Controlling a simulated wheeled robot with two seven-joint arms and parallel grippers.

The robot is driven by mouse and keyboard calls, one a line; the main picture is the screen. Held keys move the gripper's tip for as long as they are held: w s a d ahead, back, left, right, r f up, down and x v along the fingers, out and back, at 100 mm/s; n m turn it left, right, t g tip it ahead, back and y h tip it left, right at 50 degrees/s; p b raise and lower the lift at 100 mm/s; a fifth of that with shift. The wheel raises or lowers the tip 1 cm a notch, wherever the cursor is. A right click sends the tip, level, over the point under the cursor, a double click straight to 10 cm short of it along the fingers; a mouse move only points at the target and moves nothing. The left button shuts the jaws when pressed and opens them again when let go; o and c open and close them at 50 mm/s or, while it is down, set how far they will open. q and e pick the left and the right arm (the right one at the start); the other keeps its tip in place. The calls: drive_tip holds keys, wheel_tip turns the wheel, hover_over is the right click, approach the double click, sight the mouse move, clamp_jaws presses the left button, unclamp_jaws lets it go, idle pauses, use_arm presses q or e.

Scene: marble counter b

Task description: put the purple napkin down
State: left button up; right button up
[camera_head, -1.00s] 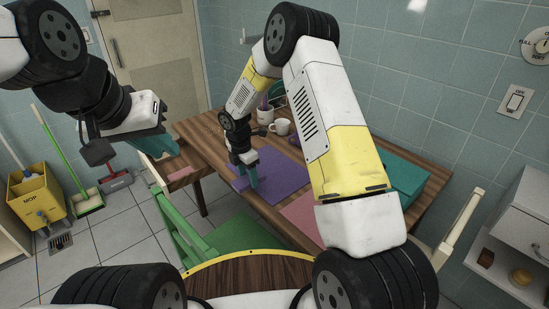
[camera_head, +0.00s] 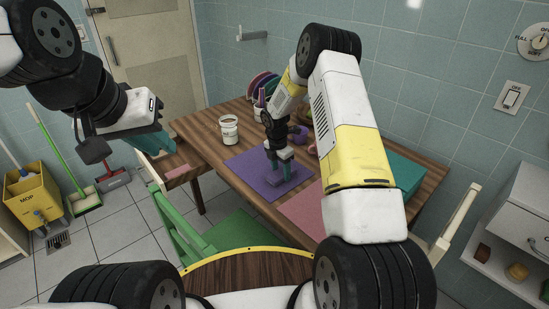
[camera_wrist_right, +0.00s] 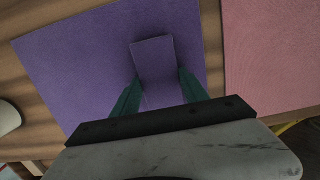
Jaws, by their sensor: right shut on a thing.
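The purple napkin (camera_wrist_right: 153,58) is a small folded rectangle in the right wrist view, between the green fingers of my right gripper (camera_wrist_right: 158,78). The gripper is shut on it. Napkin and gripper are over the larger purple placemat (camera_wrist_right: 70,60); I cannot tell whether the napkin touches the mat. In the head view my right gripper (camera_head: 280,172) points down over the right half of the placemat (camera_head: 245,170), and the napkin hardly stands out from it. My left gripper (camera_head: 160,143) is off the table's left end, away from the napkin; its opening is unclear.
A pink placemat (camera_head: 300,208) lies beside the purple one, with a teal item (camera_head: 405,172) beyond. A white-lidded jar (camera_head: 229,130) stands behind the purple mat's left side. Colourful plates (camera_head: 262,84) stand at the back. A green chair (camera_head: 185,225) is at the near edge.

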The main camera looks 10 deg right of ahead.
drive_tip(key=shift+f, duration=0.2)
drive_tip(key=o, duration=1.3)
drive_tip(key=shift+o, duration=0.2)
wheel_tip(320, 180, up, 12)
drive_tip(key=a, duration=0.1)
wheel_tip(320, 180, up, 12)
drive_tip(key=m+t, duration=0.1)
drive_tip(key=m, duration=0.4)
hover_over(278, 174)
drive_tip(key=s+d, duration=0.1)
drive_tip(key=s, duration=0.5)
drive_tip(key=s+d+r+m+t+y, duration=0.1)
drive_tip(key=s+r+m+t, duration=0.1)
drive_tip(key=s+r+m, duration=0.65)
drive_tip(key=s+r+m+t+y, duration=0.1)
drive_tip(key=s+r+m, duration=0.2)
drive_tip(key=s, duration=0.6)
drive_tip(key=s+r+m+t+y, duration=0.1)
drive_tip(key=s+r+m, duration=0.1)
drive_tip(key=s+m, duration=0.5)
drive_tip(key=s, duration=0.3)
drive_tip(key=shift+s+a+r+m, duration=0.15)
drive_tip(key=shift+a+r+m, duration=0.1)
drive_tip(key=shift+r+m, duration=0.15)
